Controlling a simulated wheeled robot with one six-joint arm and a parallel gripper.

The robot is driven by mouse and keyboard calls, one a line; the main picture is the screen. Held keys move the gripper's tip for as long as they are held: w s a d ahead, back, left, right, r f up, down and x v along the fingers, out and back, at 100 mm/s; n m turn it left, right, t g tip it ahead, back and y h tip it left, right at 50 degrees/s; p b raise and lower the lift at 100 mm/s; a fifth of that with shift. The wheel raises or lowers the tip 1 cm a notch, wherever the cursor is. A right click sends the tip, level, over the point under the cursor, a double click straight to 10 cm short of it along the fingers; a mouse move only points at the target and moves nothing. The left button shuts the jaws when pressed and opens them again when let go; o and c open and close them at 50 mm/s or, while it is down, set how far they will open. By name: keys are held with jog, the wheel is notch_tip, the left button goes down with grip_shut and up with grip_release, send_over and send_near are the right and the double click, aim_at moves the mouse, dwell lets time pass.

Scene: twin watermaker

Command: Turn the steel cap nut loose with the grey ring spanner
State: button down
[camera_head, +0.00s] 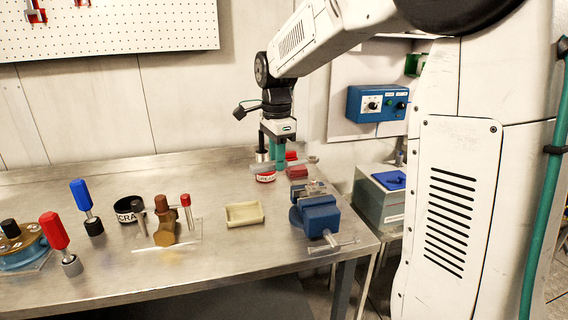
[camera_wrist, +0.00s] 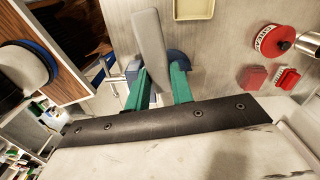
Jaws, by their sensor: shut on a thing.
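My gripper (camera_head: 278,165) hangs over the back right of the bench, its green fingers pointing down. In the wrist view, its fingers (camera_wrist: 164,88) are shut on a flat grey bar, the shank of the grey ring spanner (camera_wrist: 148,38). The spanner's ring end cannot be made out in the wrist view. A blue vise (camera_head: 321,214) stands at the bench's right front, with small clear and metal parts on top. It shows partly behind the spanner in the wrist view (camera_wrist: 178,61). I cannot make out the steel cap nut for certain.
A red grease tin (camera_head: 264,176) and red blocks (camera_head: 297,172) lie close to my gripper. A cream tray (camera_head: 244,214) sits left of the vise. A brass valve (camera_head: 165,222), a black cup (camera_head: 129,209) and screwdrivers stand further left. The bench front between tray and valve is clear.

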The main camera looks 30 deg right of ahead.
jog(key=shift+f+m, duration=0.15)
jog(key=shift+m, duration=0.45)
jog(key=shift+f, duration=1.75)
jog(key=shift+f, duration=1.2)
jog(key=s+n, duration=0.6)
jog(key=n, duration=0.2)
jog(key=shift+s+d, duration=0.4)
jog(key=shift+d, duration=0.05)
dwell(0.5)
notch_tip(320, 180, up, 6)
jog(key=shift+r, duration=0.2)
dwell(0.5)
